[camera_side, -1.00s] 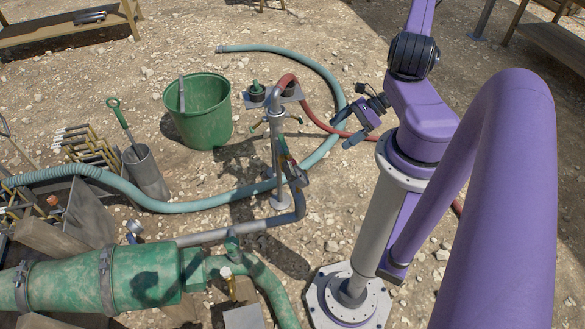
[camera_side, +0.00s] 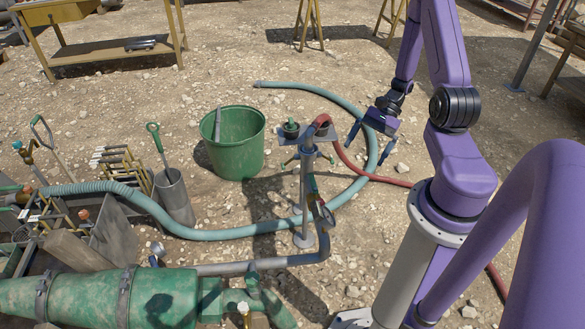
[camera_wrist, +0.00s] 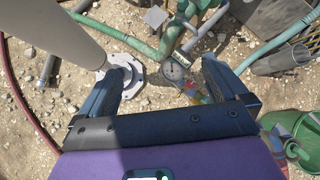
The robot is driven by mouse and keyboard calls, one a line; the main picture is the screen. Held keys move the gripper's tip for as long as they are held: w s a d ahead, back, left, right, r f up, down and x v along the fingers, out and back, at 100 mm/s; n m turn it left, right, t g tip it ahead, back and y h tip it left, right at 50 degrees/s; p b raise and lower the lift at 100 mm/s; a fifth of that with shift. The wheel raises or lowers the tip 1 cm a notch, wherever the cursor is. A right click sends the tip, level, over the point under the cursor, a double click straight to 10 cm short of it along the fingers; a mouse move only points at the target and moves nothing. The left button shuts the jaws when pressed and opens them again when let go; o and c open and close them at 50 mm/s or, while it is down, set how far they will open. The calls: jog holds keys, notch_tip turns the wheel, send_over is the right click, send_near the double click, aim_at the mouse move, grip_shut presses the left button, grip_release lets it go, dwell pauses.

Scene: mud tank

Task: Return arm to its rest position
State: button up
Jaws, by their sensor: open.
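My gripper (camera_side: 368,150) hangs from my purple arm in the side view, to the right of the standpipe (camera_side: 306,195) and above the gravel. Its two dark blue fingers are spread apart with nothing between them. In the wrist view my gripper (camera_wrist: 168,80) also shows open and empty. Beyond the fingers there, a round pressure gauge (camera_wrist: 174,70) and green pipework (camera_wrist: 180,28) lie below.
A green bucket (camera_side: 236,148) stands left of the standpipe. A teal hose (camera_side: 225,235) and a red hose (camera_side: 375,176) curve over the ground. A metal cylinder (camera_side: 174,198) holds a green-handled tool. A large green pipe (camera_side: 90,298) lies at front left. Open gravel lies behind.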

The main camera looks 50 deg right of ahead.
jog(key=w+a+r+n+g+h, duration=0.1)
jog(key=a+r+n+g+h, duration=0.2)
jog(key=a+r+n, duration=0.3)
jog(key=a+r+n+g+h, duration=0.2)
jog(key=a+r+n, duration=0.2)
jog(key=a+n, duration=0.45)
jog(key=s+a+r+n+t+h, duration=0.3)
jog(key=s+a+r+n, duration=0.6)
jog(key=n, duration=0.5)
jog(key=shift+s+n+t, duration=0.35)
jog(key=shift+s+t, duration=0.15)
jog(key=shift+t, duration=0.1)
jog(key=shift+a, duration=0.1)
